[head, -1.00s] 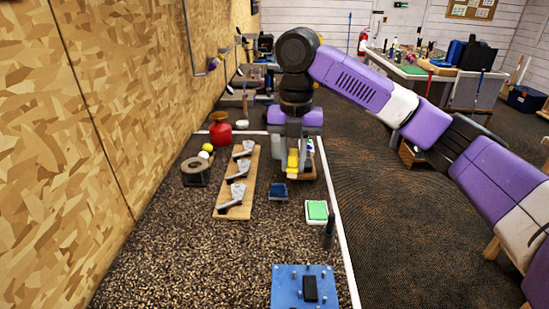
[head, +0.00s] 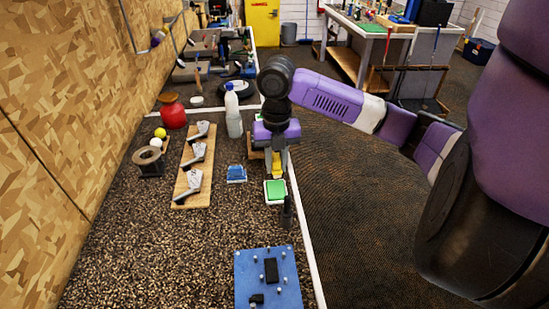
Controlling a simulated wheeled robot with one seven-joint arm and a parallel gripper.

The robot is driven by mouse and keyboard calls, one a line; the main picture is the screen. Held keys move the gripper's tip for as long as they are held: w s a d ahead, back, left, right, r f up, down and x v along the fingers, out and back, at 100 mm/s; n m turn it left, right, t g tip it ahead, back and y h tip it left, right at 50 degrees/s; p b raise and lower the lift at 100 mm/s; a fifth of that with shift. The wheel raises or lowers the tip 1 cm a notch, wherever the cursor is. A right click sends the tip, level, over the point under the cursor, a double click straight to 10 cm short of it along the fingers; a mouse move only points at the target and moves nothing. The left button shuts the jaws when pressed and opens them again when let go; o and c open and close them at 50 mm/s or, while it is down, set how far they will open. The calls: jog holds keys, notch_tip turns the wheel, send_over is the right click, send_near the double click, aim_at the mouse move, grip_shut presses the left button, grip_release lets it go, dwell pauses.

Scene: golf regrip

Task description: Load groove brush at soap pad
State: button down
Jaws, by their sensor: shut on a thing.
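My gripper (head: 277,158) points down and is shut on a yellow-handled tool, which I take to be the groove brush (head: 277,171). The brush is at the far edge of the soap pad (head: 275,190), a green square in a white tray on the speckled bench top. The lower end of the brush is small in the picture, and I cannot tell whether it touches the green surface. My fingers hide part of the brush.
A dark upright piece (head: 287,212) stands just in front of the pad. A blue board (head: 268,282) with pegs lies nearer. Left are a small blue block (head: 236,174) and a wooden rack (head: 187,192) with club heads.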

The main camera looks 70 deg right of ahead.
aim_at(276, 189)
jog(key=shift+a+f, duration=0.15)
jog(key=shift+f, duration=0.1)
jog(key=shift+f+b, duration=2)
jog(key=shift+f, duration=0.7)
jog(key=shift+f+b, duration=0.5)
jog(key=shift+f, duration=0.05)
jog(key=shift+r+p, duration=2.45)
jog(key=shift+r, duration=1.15)
